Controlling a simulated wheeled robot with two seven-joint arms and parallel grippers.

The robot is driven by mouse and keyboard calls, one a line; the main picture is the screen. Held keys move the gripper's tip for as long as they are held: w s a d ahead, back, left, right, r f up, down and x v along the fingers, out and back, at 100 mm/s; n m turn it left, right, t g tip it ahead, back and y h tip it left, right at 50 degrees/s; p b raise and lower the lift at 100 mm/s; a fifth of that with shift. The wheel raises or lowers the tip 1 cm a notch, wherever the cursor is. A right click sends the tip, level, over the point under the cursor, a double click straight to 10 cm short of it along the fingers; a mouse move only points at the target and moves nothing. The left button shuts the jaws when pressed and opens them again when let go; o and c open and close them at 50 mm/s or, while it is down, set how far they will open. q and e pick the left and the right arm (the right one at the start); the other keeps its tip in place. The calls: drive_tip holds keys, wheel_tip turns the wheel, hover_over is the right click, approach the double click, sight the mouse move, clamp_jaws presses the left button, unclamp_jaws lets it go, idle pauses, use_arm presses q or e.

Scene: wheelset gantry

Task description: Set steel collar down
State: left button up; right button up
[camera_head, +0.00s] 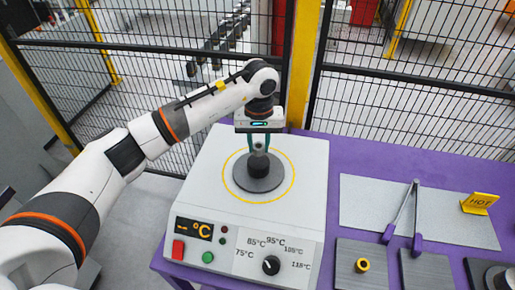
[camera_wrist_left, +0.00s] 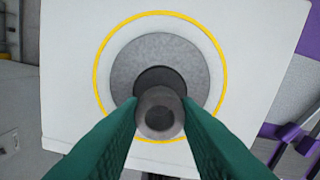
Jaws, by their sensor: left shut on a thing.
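My left gripper (camera_head: 259,148) points straight down over the white heater (camera_head: 225,160) and is shut on the steel collar (camera_wrist_left: 160,112). In the left wrist view the collar is a small grey ring with a dark bore, between the green fingers (camera_wrist_left: 160,125). Below it is the heater's round grey plate (camera_head: 243,180), inside a yellow ring line. A darker round patch (camera_wrist_left: 158,79) shows on the plate just behind the collar; I cannot tell whether it is a shadow or a part. Whether the collar touches the plate is unclear. My right gripper is not in view.
The heater's front has a display, buttons and a dial (camera_head: 271,265). On the purple table (camera_head: 400,163) to its right are grey mats (camera_head: 360,200), purple-handled tongs (camera_head: 403,208), a yellow HOT sign (camera_head: 480,203) and a small yellow ring (camera_head: 362,265). A mesh fence (camera_head: 410,110) stands behind.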

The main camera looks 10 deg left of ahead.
sight(259, 146)
use_arm(q)
wheel_tip(259, 146, down, 3)
drive_tip(key=shift+f+p, duration=0.1)
drive_tip(key=shift+p, duration=0.4)
drive_tip(key=shift+f+b, duration=0.2)
drive_tip(key=shift+b, duration=0.1)
drive_tip(key=o, duration=1)
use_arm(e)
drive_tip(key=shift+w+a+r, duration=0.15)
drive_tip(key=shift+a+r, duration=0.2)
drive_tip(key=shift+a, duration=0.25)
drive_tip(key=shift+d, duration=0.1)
use_arm(q)
drive_tip(key=shift+r, duration=0.35)
wheel_tip(259, 146, up, 11)
drive_tip(key=b, duration=0.3)
drive_tip(key=shift+f, duration=0.15)
drive_tip(key=shift+r, duration=0.5)
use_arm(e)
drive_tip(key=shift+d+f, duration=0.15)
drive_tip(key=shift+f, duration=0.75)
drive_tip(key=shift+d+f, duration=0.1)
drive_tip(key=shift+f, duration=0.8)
